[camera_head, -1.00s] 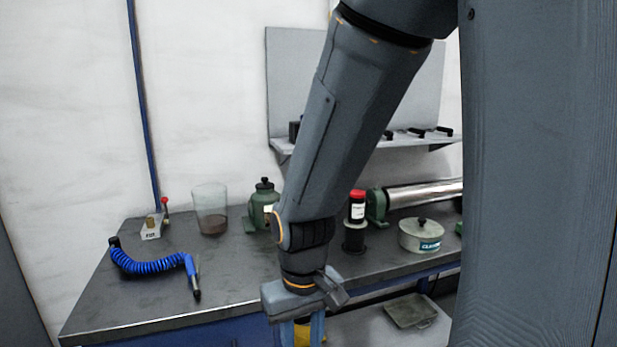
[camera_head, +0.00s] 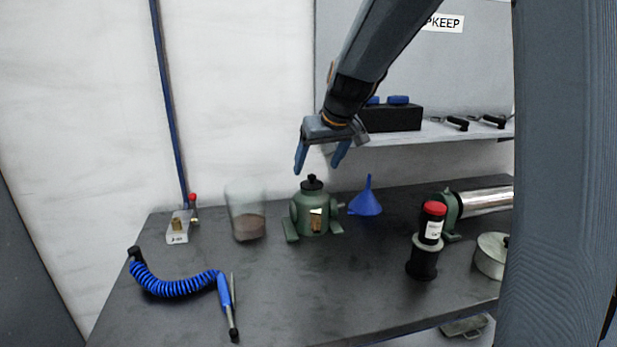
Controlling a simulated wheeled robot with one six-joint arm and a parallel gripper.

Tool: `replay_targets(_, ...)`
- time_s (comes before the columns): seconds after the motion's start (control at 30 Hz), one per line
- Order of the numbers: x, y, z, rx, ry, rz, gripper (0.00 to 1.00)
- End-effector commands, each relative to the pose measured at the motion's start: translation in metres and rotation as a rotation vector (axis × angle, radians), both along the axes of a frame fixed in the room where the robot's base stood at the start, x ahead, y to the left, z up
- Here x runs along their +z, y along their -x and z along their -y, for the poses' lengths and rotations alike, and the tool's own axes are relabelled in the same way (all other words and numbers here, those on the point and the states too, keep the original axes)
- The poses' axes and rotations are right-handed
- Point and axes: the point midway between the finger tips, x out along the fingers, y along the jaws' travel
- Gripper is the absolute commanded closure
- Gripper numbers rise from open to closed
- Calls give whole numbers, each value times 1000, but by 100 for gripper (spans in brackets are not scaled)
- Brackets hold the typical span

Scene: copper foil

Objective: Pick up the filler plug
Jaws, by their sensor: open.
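The black knobbed cap on top of the green housing looks like the filler plug (camera_head: 312,182). It sits upright in the top of the green housing (camera_head: 314,218), which stands on the bench. My gripper (camera_head: 320,162) is above the plug, pointing down, with its two blue fingers spread apart and nothing between them. The fingertips appear a little higher than the plug and apart from it. The plug is in plain view.
A clear beaker (camera_head: 247,212) stands left of the housing and a blue funnel (camera_head: 367,198) to its right. A red-capped bottle (camera_head: 433,222) stands further right. The shelf (camera_head: 440,132) is behind my arm. A blue coiled hose (camera_head: 175,284) lies front left on the dark bench (camera_head: 320,300).

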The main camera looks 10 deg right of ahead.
Motion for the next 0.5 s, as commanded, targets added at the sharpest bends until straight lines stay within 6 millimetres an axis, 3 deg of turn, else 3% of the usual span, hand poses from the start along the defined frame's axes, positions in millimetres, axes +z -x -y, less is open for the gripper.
replay_targets(0.13,1,-10,2,2,0,12,26)
replay_targets(0.5,-29,-26,4,-2,1,10,26)
